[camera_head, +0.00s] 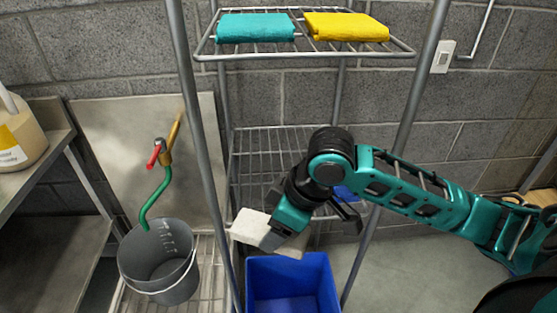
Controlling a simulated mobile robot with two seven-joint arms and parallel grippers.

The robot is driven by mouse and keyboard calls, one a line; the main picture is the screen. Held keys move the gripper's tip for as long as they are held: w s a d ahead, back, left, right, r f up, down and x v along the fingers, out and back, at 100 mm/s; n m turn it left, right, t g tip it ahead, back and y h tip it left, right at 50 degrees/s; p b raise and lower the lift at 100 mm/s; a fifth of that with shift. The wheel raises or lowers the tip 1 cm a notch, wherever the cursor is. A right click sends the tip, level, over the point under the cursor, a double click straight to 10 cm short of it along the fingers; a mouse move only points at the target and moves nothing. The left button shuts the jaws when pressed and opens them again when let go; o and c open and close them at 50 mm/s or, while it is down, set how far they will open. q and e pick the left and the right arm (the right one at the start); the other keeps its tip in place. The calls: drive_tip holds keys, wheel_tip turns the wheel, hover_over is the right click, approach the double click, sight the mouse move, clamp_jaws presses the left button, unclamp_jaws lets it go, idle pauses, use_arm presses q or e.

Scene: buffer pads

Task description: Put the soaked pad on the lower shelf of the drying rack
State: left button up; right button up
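A whitish pad (248,226) is at my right gripper (271,241), above the back rim of a blue bin. A finger of this gripper lies across the pad's front, and the gripper looks shut on it. The far finger is hidden. The pad is slightly tilted. The lower wire shelf (262,160) of the drying rack is behind and above the pad, partly hidden by my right arm. The upper shelf (300,55) holds a teal pad (255,28) and a yellow pad (346,27). My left gripper is not in view.
The blue bin (292,275) stands in front of the rack. A grey bucket (160,270) is at left under a green pipe (153,200). Rack posts (200,130) flank the shelves. A blue item (345,193) shows behind my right arm. The lower shelf's left part looks clear.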

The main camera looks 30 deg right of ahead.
drive_tip(key=w+d, duration=0.2)
drive_tip(key=w, duration=0.4)
drive_tip(key=w+d, duration=0.3)
drive_tip(key=w, duration=0.2)
drive_tip(key=w+d+f+b, duration=0.1)
drive_tip(key=w+d, duration=0.2)
drive_tip(key=w, duration=0.3)
drive_tip(key=shift+w+d+f, duration=0.1)
drive_tip(key=shift+w+d, duration=0.15)
drive_tip(key=shift+w, duration=0.05)
wheel_tip(320, 180, down, 5)
drive_tip(key=shift+f+b, duration=0.1)
drive_tip(key=shift+b, duration=0.25)
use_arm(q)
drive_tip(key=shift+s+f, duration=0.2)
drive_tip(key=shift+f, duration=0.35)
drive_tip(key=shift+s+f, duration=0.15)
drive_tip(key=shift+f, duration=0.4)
use_arm(e)
drive_tip(key=shift+w+d+f, duration=0.1)
drive_tip(key=shift+w, duration=0.05)
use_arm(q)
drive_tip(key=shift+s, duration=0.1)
use_arm(e)
drive_tip(key=shift+f, duration=0.1)
drive_tip(key=o, duration=1.1)
drive_tip(key=shift+c, duration=0.2)
